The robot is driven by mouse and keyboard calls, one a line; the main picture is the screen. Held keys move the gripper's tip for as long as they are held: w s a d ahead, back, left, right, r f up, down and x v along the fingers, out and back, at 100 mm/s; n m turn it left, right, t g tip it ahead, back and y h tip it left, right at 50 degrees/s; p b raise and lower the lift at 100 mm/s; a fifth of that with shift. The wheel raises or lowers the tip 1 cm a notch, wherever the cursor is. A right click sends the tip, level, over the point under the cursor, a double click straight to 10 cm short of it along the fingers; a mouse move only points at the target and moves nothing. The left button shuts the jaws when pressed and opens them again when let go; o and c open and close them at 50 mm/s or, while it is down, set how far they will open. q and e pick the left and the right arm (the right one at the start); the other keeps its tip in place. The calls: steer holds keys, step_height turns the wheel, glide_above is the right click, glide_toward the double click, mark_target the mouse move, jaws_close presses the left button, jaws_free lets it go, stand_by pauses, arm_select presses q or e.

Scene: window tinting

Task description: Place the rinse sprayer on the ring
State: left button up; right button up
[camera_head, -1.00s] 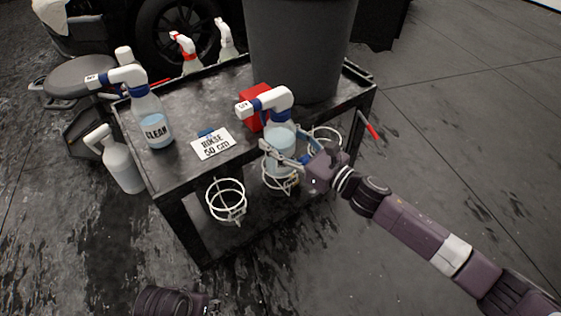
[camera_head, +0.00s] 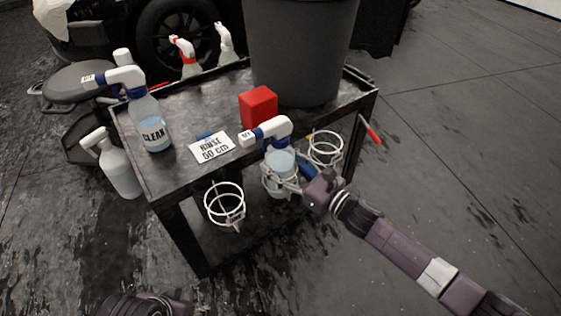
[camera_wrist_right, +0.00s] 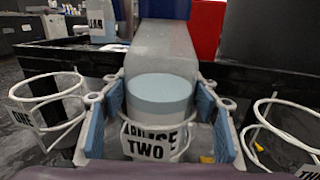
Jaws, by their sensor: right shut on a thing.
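The rinse sprayer (camera_head: 281,160), a clear bottle with pale liquid, blue collar and white head, stands upright at the cart's front edge. My right gripper (camera_head: 287,182) is shut on it, with blue pads on both sides in the right wrist view (camera_wrist_right: 160,125). The bottle's lower part (camera_wrist_right: 160,95) is inside the middle white wire ring (camera_head: 265,186), tagged TWO (camera_wrist_right: 147,148). The tag partly covers the bottle's label. Whether the bottle touches the ring's bottom cannot be told. Only part of my left arm shows at the lower left edge; its fingers are out of view.
Ring ONE (camera_head: 225,204) is empty at left; another empty ring (camera_head: 325,148) is at right. On the cart (camera_head: 190,120) are the CLEAN sprayer (camera_head: 152,130), a RINSE 50 cm card (camera_head: 211,148), a red box (camera_head: 258,107) and a grey bin (camera_head: 300,50).

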arm_select(q)
steer(key=shift+f, duration=0.15)
arm_select(e)
steer(key=o, duration=1.6)
steer(key=shift+f, duration=0.1)
steer(key=shift+r, duration=0.25)
steer(key=v, duration=0.4)
steer(key=shift+s+d+f+p, duration=0.2)
steer(key=shift+d+p, duration=0.05)
steer(key=shift+p, duration=0.05)
arm_select(q)
steer(key=shift+w+d+f, duration=0.1)
steer(key=shift+w+f, duration=0.4)
steer(key=shift+f, duration=0.25)
arm_select(e)
glide_toward(291, 169)
steer(key=shift+x, duration=0.85)
